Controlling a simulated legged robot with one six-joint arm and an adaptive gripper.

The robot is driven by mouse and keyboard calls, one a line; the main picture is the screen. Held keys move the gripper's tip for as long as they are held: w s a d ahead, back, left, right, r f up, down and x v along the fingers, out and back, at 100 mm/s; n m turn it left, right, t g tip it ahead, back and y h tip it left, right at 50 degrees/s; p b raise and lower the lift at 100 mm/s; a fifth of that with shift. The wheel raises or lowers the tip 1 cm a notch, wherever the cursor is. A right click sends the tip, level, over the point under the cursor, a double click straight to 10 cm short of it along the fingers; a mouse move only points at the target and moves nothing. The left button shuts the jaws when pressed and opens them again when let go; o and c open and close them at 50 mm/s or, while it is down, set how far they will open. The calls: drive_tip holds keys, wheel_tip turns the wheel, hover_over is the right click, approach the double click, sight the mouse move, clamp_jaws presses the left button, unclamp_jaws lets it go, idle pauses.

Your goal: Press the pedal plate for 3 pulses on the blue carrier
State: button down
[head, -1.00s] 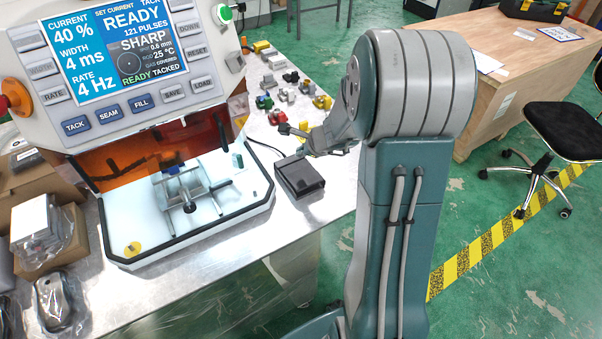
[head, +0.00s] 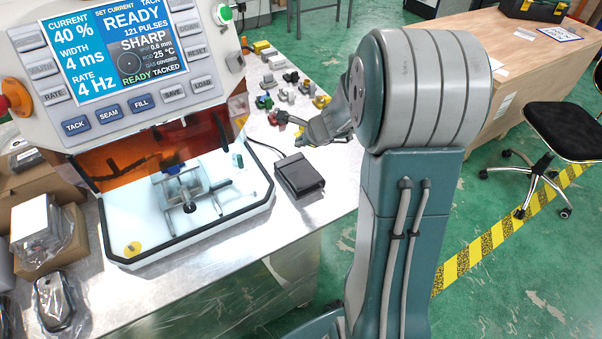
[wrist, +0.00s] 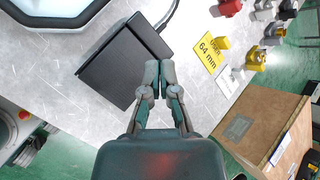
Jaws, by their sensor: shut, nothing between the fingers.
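The black pedal plate (head: 299,174) lies on the metal bench just right of the white welding machine. My gripper (head: 279,117) is shut and empty, above and behind the pedal in the head view. In the wrist view its fingertips (wrist: 160,72) overlap the pedal's right edge, and they look apart from it. A blue part (head: 173,168), likely the blue carrier, sits in the fixture inside the machine's chamber. The machine's screen (head: 115,50) reads READY, 121 PULSES and READY TACKED.
Several small coloured parts (head: 292,97) lie on the bench behind my gripper. A yellow 64 mm label (wrist: 211,52) lies right of the pedal in the wrist view. A cable runs from the pedal. Boxes and bagged parts stand at the left. A wooden crate and chair are beyond.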

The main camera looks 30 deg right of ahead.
sight(300, 172)
drive_tip(key=shift+s+f, duration=0.25)
drive_tip(key=shift+f, duration=1.85)
drive_tip(key=shift+s+f, duration=0.2)
drive_tip(key=shift+f, duration=1.85)
drive_tip(key=shift+s+f, duration=0.1)
drive_tip(key=shift+f, duration=0.25)
drive_tip(key=shift+s+f, duration=0.1)
drive_tip(key=shift+f, duration=0.55)
drive_tip(key=shift+r, duration=1.1)
drive_tip(key=shift+w+r, duration=0.25)
drive_tip(key=shift+r, duration=1)
drive_tip(key=shift+w+r, duration=0.2)
drive_tip(key=shift+r, duration=1.05)
